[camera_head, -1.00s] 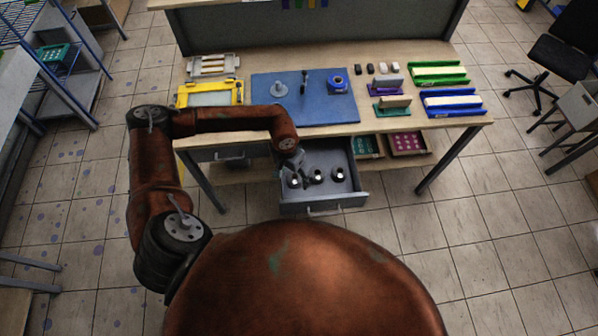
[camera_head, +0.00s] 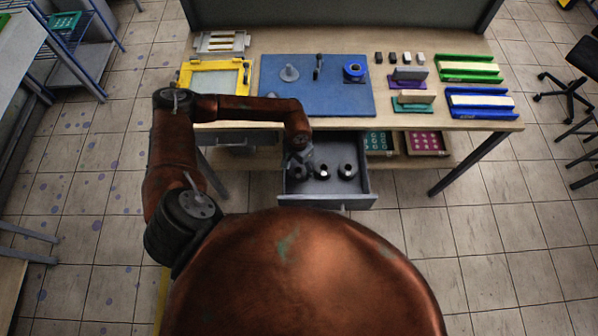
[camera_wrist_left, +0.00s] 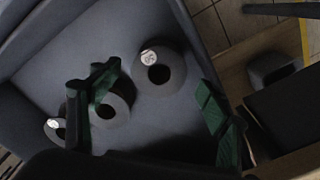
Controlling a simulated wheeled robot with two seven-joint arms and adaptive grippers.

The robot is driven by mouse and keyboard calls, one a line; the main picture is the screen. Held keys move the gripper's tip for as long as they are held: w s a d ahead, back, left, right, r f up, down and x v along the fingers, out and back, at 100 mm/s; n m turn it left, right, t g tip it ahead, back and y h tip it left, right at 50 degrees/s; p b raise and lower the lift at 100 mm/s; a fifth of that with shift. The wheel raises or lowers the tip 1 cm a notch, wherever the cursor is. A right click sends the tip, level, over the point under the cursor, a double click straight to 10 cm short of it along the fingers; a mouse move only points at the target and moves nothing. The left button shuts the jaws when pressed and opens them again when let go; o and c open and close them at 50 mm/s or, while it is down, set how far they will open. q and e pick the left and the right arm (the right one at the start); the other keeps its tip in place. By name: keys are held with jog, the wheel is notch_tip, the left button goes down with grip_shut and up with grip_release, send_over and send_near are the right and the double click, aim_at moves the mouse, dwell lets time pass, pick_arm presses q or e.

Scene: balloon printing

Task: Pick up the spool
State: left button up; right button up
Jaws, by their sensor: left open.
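Several grey spools lie in the open drawer (camera_head: 358,190). In the wrist view I see a far spool (camera_wrist_left: 160,70), a middle spool (camera_wrist_left: 108,102) and a near-left spool (camera_wrist_left: 54,131), each with a dark centre hole. In the head view the middle spool (camera_head: 323,172) and right spool (camera_head: 346,171) are clear; the left one is mostly behind my gripper. My left gripper (camera_wrist_left: 152,95) is open, its dark green fingers spread over the drawer. One finger partly covers the middle spool; contact cannot be told. Nothing is held. My right gripper is out of view.
The table above the drawer holds a blue mat (camera_head: 318,103) with a blue roll (camera_head: 354,72), a yellow frame (camera_head: 186,80) and green and blue racks (camera_head: 470,70). Drawer walls surround the spools. Boxes of teal and pink parts (camera_head: 425,141) sit right of the drawer.

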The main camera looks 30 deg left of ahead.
aim_at(298, 170)
pick_arm(q)
jog(key=shift+d+f, duration=0.1)
jog(key=shift+f, duration=1.55)
jog(key=c, duration=1.2)
jog(key=shift+c, duration=0.2)
notch_tip(298, 170, up, 10)
jog(key=shift+b, duration=0.3)
